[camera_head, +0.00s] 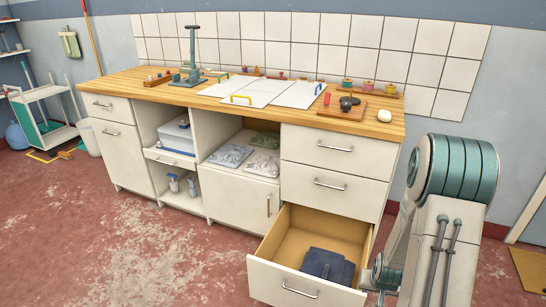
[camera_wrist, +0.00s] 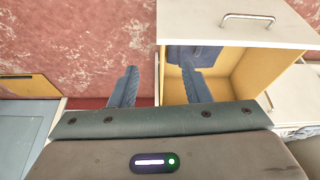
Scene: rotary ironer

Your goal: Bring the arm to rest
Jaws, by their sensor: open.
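My gripper (camera_wrist: 158,72) shows in the wrist view with its two dark ribbed fingers spread apart and nothing between them. One finger is over the red floor and the other overlaps the open drawer in the picture; the height above it is hard to tell. In the head view my white and teal arm is folded at the right, and I cannot make out the gripper's fingers there. The bottom drawer (camera_head: 300,287) of the counter is pulled out. A dark blue folded item (camera_head: 327,264) lies inside it; it also shows in the wrist view (camera_wrist: 196,55).
The drawer juts into the floor beside my arm. The wooden counter (camera_head: 130,86) carries white boards (camera_head: 262,92), a grey-green press stand (camera_head: 192,60) and small items. Open shelves hold grey bundles (camera_head: 230,156). A white trolley (camera_head: 45,103) stands far left. The red floor at front left is clear.

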